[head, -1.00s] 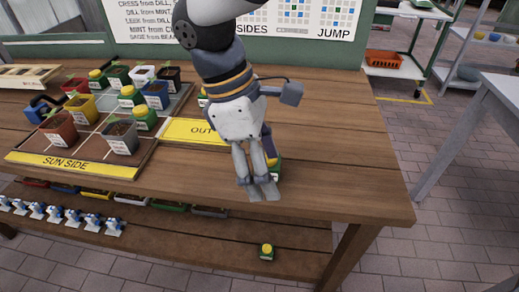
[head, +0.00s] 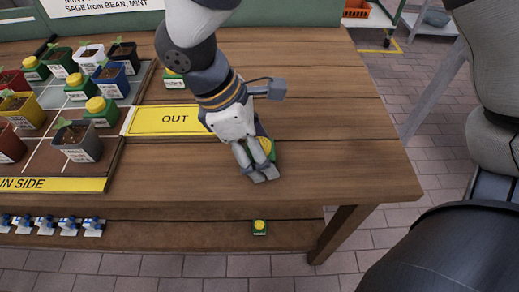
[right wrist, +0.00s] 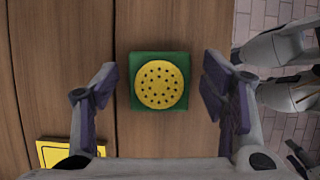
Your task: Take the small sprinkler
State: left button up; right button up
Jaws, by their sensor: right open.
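A small green square block with a round yellow top full of dark holes (right wrist: 159,82), which fits the small sprinkler, stands on the wooden table in the right wrist view. In the head view it (head: 267,146) is partly hidden behind my right gripper (head: 260,177). My right gripper is open in the wrist view (right wrist: 165,85), one finger on each side of the block, with clear gaps. It holds nothing. My left gripper is not clearly seen.
A yellow OUT plate (head: 165,120) lies left of the gripper, beside a grid of potted seedlings and yellow-topped green blocks. Another such block (head: 260,227) is on the lower shelf, near blue-and-white items (head: 68,226). Table right of the gripper is bare.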

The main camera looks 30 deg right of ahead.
jog(key=c, duration=1.3)
jog(key=shift+c, duration=0.2)
